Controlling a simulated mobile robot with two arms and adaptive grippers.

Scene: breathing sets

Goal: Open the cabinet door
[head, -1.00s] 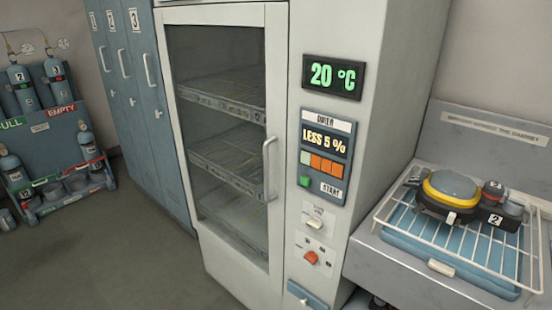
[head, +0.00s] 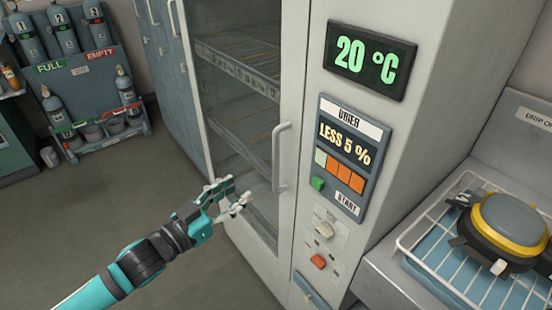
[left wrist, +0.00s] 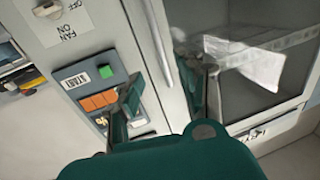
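The cabinet door (head: 297,92) is a glass panel in a white frame, and it looks shut. Its upright bar handle (head: 281,160) is on the door's right side. My left gripper (head: 236,194) is to the left of and lower than the handle in the head view, in front of the glass. In the left wrist view the gripper (left wrist: 170,82) has its two fingers spread wide with nothing held between them. The handle (left wrist: 158,45) shows there beyond the fingers, in the gap between them. I cannot tell the exact distance. My right gripper is out of view.
Right of the door is a control panel (head: 340,157) under a 20 °C display (head: 370,60). A wire rack (head: 412,238) with a yellow-rimmed mask (head: 510,222) is at the right. Gas cylinders stand on a rack (head: 85,72) at the left. The floor (head: 120,205) between is clear.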

